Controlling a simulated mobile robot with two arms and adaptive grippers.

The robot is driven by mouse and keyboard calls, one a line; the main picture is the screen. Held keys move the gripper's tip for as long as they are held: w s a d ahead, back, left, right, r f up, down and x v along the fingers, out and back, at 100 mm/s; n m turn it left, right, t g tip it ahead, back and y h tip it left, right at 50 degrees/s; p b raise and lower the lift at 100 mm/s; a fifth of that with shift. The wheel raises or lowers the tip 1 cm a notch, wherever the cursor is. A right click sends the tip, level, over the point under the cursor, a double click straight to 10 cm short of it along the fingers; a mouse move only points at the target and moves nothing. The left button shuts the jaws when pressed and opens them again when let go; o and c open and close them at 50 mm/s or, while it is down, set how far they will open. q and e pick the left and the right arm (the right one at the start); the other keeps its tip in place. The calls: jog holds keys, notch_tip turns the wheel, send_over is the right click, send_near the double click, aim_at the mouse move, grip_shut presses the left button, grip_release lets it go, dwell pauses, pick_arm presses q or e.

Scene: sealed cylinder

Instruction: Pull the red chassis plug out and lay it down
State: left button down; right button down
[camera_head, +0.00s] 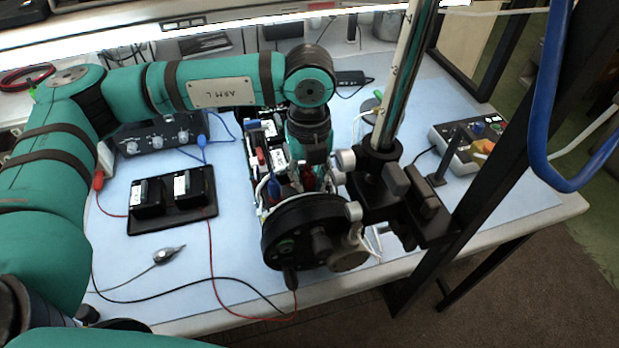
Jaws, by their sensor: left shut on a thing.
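The open chassis (270,150) is packed with white-labelled boxes, wires and small plugs, behind a round black end cap (305,232). My left gripper (308,180) points down into the chassis just behind this cap. It is shut on a small red part low between its fingers, which looks like the red chassis plug (308,184). The fingertips are partly hidden by wires and the cap, so I cannot tell whether the plug is still seated. Another small red piece (261,157) shows at the chassis's left side. My right gripper is out of view.
A black clamp on a metal post (380,180) stands close on the right. A twin black block (172,200) and a dark instrument with knobs (155,138) sit left. Red and black leads cross the pale blue mat (150,285). A control box (470,145) stands far right.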

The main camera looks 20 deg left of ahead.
aim_at(309, 173)
pick_arm(q)
jog(key=shift+r, duration=0.2)
jog(key=shift+r+p, duration=1.05)
jog(key=shift+r, duration=1.8)
